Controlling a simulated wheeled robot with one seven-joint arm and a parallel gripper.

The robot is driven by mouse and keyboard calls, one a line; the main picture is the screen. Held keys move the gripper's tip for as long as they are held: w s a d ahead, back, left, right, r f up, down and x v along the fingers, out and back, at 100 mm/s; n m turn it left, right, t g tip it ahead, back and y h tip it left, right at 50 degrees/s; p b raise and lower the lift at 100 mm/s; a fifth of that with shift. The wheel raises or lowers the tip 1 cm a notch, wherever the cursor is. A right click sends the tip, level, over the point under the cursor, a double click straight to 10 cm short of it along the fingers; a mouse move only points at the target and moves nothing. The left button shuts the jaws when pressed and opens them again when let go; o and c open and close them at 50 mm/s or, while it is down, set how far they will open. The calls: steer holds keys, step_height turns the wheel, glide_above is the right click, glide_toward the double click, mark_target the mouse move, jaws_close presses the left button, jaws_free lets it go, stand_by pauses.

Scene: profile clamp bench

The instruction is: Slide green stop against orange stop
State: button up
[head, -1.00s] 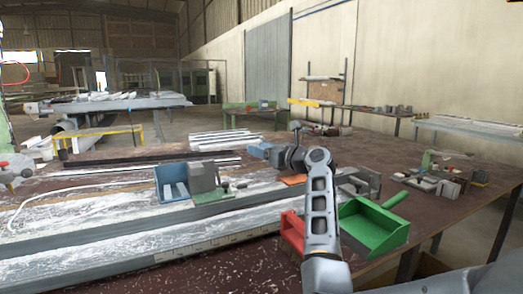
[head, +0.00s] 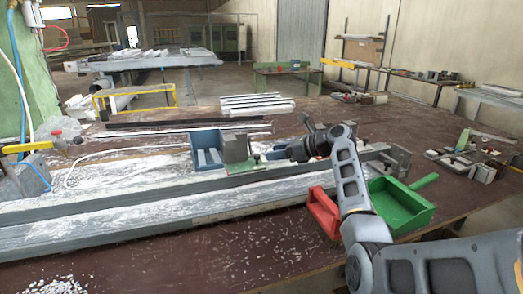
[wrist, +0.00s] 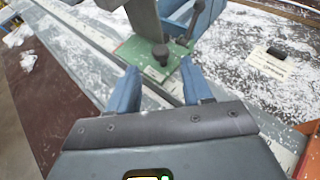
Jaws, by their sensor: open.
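The green stop (head: 246,168) is a green base plate with a grey upright block and a dark knob, sitting on the long grey profile rail. In the wrist view the green base (wrist: 148,58) and its knob lie just beyond my fingertips. My gripper (head: 286,153) is open, its two blue fingers (wrist: 160,84) apart with nothing between them, just right of the green stop in the head view. An orange surface (wrist: 312,150), possibly the orange stop, shows at the right edge of the wrist view. In the head view my arm seems to hide it.
A blue bracket (head: 207,150) stands at the green stop's left. A red box (head: 322,212) and a green dustpan (head: 400,205) lie right of the rail beside my arm. White shavings cover the rail and bench. The brown bench front (head: 190,255) is mostly clear.

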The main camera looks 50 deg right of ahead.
mark_target(259, 155)
steer(key=x, duration=0.6)
steer(key=shift+w+f, duration=0.1)
steer(key=shift+w, duration=0.2)
steer(key=shift+c, duration=0.4)
jaws_close()
